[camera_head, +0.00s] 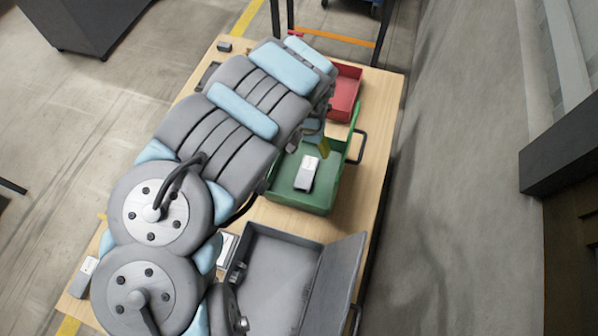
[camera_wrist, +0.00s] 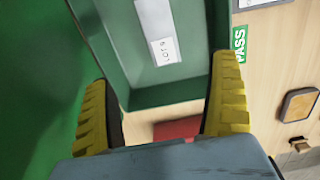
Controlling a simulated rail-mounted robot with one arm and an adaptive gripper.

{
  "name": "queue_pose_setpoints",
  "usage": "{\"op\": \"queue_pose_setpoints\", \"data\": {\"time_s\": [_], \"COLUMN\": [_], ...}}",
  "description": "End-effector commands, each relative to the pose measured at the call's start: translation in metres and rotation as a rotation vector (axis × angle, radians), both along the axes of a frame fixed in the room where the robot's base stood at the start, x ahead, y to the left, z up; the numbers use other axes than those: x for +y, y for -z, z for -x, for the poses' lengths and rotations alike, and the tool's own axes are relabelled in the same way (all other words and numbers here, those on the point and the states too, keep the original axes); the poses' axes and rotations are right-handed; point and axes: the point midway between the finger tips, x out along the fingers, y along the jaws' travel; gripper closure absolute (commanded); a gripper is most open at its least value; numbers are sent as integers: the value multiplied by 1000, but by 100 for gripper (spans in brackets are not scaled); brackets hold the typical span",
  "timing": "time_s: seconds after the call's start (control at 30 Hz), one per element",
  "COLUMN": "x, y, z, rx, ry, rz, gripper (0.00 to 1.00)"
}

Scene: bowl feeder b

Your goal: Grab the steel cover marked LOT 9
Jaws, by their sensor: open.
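A grey steel cover with a white label (camera_head: 306,174) lies in the green bin (camera_head: 300,197). In the wrist view the cover (camera_wrist: 154,17) lies on the bin floor, its upper part cut off by the frame edge. Its small label is upside down and appears to read LOT 9. My gripper (camera_wrist: 162,70) is open and empty, with its two yellow fingers spread at the bin. The cover shows between and beyond the fingertips, apparently untouched. In the head view my arm hides most of the gripper; a yellow finger shows at the bin's far end.
A red bin (camera_head: 346,88) stands behind the green one. An open grey case (camera_head: 281,268) with a raised lid stands in front. A grey block (camera_head: 83,278) lies at the table's left. A green PASS label (camera_wrist: 240,44) shows beside the bin. The table's right strip is narrow.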

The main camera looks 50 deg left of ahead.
Motion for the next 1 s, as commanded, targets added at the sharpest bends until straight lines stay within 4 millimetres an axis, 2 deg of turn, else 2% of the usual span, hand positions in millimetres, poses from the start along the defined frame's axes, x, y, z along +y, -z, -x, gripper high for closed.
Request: {"op": "queue_pose_setpoints", "data": {"time_s": [0.17, 0.37, 0.53, 0.8, 1.0], "x": [0, 0, -1, -2, 0], "y": [12, 35, 57, 103, 121], "z": [0, 0, 1, -1, 0], "rx": [-1, -1, 0, -2, -1], "ry": [0, 0, 0, 1, -1], "rz": [-1, 1, 1, 3, 1], "gripper": [9, 9, 9, 9, 9]}}
